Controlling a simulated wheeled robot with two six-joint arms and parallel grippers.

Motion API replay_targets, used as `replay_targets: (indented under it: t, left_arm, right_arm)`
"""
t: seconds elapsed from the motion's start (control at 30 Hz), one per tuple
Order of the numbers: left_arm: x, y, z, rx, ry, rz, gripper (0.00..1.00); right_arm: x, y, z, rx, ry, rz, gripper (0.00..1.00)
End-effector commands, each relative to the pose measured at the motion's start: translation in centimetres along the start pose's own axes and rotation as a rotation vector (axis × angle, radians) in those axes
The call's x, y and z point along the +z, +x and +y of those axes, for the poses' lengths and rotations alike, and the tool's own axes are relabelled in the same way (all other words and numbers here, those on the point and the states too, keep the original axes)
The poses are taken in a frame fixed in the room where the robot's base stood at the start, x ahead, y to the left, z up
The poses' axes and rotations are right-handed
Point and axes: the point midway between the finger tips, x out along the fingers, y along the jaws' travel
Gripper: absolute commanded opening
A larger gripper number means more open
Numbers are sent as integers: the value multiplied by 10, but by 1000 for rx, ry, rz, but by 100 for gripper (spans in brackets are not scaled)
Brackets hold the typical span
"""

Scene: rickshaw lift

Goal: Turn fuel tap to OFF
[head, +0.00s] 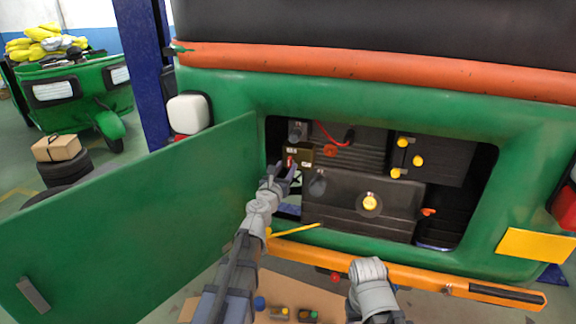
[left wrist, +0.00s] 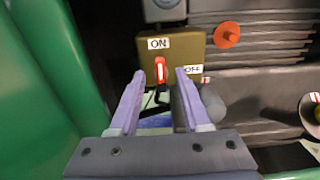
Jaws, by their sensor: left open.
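The fuel tap is a brown plate (left wrist: 188,48) with a small red lever (left wrist: 160,70), at the left of the open engine bay. In the left wrist view the lever stands upright below the ON label (left wrist: 158,43); the OFF label (left wrist: 193,70) is to its right. The plate also shows in the head view (head: 303,151). My left gripper (left wrist: 158,74) is open, its two fingers on either side of the lever in the picture; contact cannot be told. My right arm (head: 372,290) is low in front of the orange bumper; its fingertips cannot be made out.
The green hatch door (head: 140,220) stands open left of my left arm. An orange knob (left wrist: 227,34) is right of the plate. A yellow cap (head: 370,202) and several yellow knobs lie further right. An orange bumper (head: 440,286) runs below the bay.

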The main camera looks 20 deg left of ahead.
Motion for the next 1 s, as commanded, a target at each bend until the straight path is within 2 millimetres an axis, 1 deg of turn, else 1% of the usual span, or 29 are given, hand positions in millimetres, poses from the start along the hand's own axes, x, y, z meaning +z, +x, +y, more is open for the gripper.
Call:
replay_targets:
  t: [0.03,0.17,0.43,0.47,0.87,0.9,1.0]
  left_arm:
    - [0,13,0,-1,0,0,48]
    - [0,25,0,-1,1,0,48]
    - [0,26,-1,-1,1,0,48]
    - [0,26,-1,-1,1,0,46]
    - [0,26,-1,-1,1,0,1]
    - [0,26,-1,-1,1,0,0]
    - [0,26,-1,-1,1,0,0]
  right_arm:
    - [0,0,0,0,0,0,59]
    - [0,0,0,0,0,0,59]
    - [0,0,0,0,0,0,59]
    - [0,0,0,0,0,0,59]
    - [0,0,0,0,0,0,59]
    - [0,0,0,0,0,0,59]
    - [0,0,0,0,0,0,59]
